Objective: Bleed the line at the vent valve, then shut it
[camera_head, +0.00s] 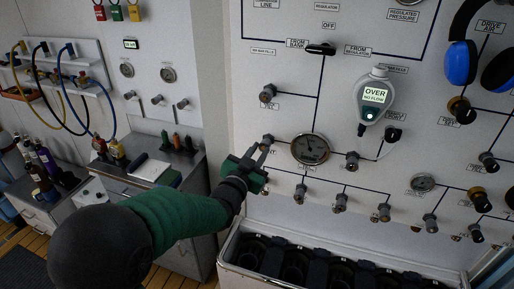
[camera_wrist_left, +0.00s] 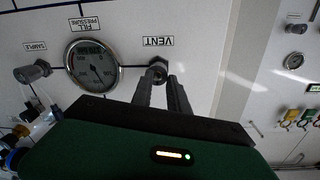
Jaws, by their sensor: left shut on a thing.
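The vent valve (camera_head: 267,139) is a small knob on the white panel, left of the round fill pressure gauge (camera_head: 311,149). In the left wrist view the vent valve (camera_wrist_left: 157,66) sits just under the VENT label (camera_wrist_left: 158,41), which appears upside down. My left gripper (camera_head: 258,152) reaches it from below left. In the wrist view the fingers of my left gripper (camera_wrist_left: 162,83) are at either side of the knob, shut on it. The fingers hide part of the knob, and its turned position cannot be told. My right gripper is not in view.
A handheld meter (camera_head: 374,95) reading "OVER NO FLOW" hangs on the panel, above the sample valve (camera_head: 352,158). Several valves line the panel below. An open case (camera_head: 228,268) with dark slots stands beneath. A side bench (camera_head: 187,158) and hoses are at left.

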